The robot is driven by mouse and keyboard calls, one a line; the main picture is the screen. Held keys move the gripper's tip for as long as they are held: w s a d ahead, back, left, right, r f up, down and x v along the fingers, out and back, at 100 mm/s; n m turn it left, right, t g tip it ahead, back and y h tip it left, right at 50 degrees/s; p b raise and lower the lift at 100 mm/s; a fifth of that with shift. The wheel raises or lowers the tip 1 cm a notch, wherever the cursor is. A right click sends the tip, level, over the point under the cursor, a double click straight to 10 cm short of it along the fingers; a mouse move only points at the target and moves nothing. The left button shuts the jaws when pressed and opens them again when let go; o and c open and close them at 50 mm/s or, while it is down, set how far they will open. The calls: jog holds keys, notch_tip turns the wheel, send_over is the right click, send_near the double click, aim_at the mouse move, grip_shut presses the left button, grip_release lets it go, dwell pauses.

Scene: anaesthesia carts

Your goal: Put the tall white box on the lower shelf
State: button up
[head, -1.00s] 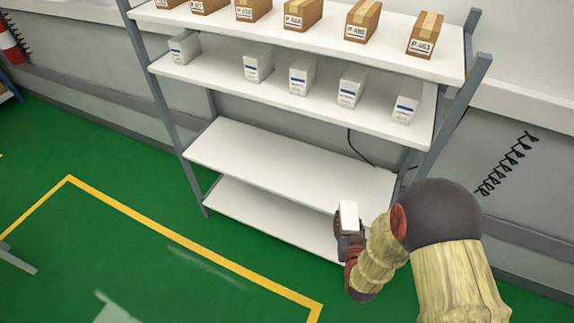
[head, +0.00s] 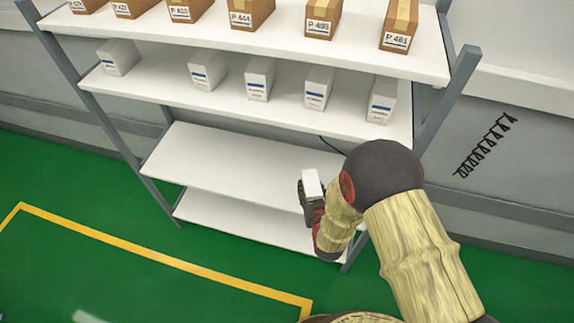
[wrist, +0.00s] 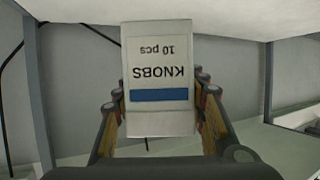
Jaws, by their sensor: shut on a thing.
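My gripper (head: 309,199) is shut on a white box (head: 312,184) in front of the rack's lower part, at the right. In the wrist view the white box (wrist: 158,118) fills the middle between the fingers; its label reads "KNOBS 10 pcs" upside down, with a blue stripe. Two empty low shelves show: the upper of them (head: 230,160) and the bottom one (head: 235,217). In the head view the box overlaps the right part of these shelves; I cannot tell whether it is over either one or touching it.
A higher shelf (head: 160,88) holds several white boxes with blue stripes. The top shelf (head: 350,55) holds several brown cartons. A grey rack post (head: 448,95) stands at the right. A black cable hangs behind the rack. Green floor is open at the front left.

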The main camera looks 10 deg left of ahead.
jog(key=w+d+f+b, duration=0.1)
jog(key=w+f, duration=0.2)
jog(key=w, duration=0.1)
jog(key=w+d+f+b, duration=0.1)
jog(key=w+d+f, duration=0.1)
jog(key=w+f, duration=0.1)
jog(key=w+d+f+b, duration=0.1)
jog(key=w+d+f, duration=0.1)
jog(key=w, duration=0.3)
jog(key=shift+w+d+f+b, duration=0.1)
jog(key=shift+d+f+b, duration=0.15)
jog(key=shift+f, duration=0.35)
jog(key=shift+w+d+f, duration=0.1)
jog(key=shift+w+f, duration=0.15)
jog(key=shift+f, duration=0.15)
jog(key=shift+f+b, duration=0.7)
jog(key=shift+f, duration=0.75)
jog(key=shift+f, duration=0.15)
jog(key=o, duration=1.2)
jog(key=shift+o, duration=0.2)
